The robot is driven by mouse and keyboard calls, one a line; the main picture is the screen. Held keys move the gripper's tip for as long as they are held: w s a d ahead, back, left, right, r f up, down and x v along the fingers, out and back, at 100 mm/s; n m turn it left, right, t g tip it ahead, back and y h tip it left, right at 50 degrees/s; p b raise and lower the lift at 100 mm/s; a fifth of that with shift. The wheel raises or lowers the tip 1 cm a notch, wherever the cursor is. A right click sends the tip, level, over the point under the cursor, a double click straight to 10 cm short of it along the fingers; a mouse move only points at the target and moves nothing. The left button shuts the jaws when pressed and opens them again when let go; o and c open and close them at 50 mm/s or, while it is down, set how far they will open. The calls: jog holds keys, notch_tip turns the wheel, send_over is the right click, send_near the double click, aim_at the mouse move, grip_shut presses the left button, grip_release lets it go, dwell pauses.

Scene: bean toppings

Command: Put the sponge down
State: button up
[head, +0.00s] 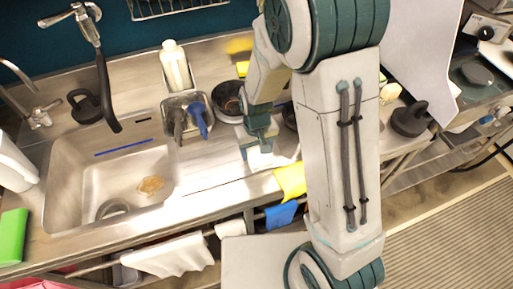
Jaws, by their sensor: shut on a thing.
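My gripper (258,146) is above the steel counter, right of the sink, pointing down. It is shut on a small pale thing that I take to be the sponge. The gripper and my arm hide most of it, so its shape and colour are unclear. I cannot tell whether it touches the counter (215,178).
The sink (72,160) with a brown stain lies left. A metal container (186,104) with dark and blue handles and a white bottle (175,66) stand behind. A dark bowl (228,98) is close by. Yellow (291,181) and blue (281,215) cloths hang at the front edge.

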aim_at(257, 149)
jog(key=shift+f, duration=0.1)
jog(key=o, duration=1)
jog(key=shift+o, duration=0.2)
notch_tip(257, 149, up, 12)
jog(key=r+b, duration=0.1)
jog(key=s+d+r+m+t, duration=0.3)
jog(key=s+d+r, duration=0.5)
jog(key=s+d, duration=0.4)
jog(key=shift+s+r+t, duration=0.25)
jog(key=shift+s+t, duration=0.05)
jog(key=shift+t, duration=0.1)
jog(key=shift+o, duration=0.5)
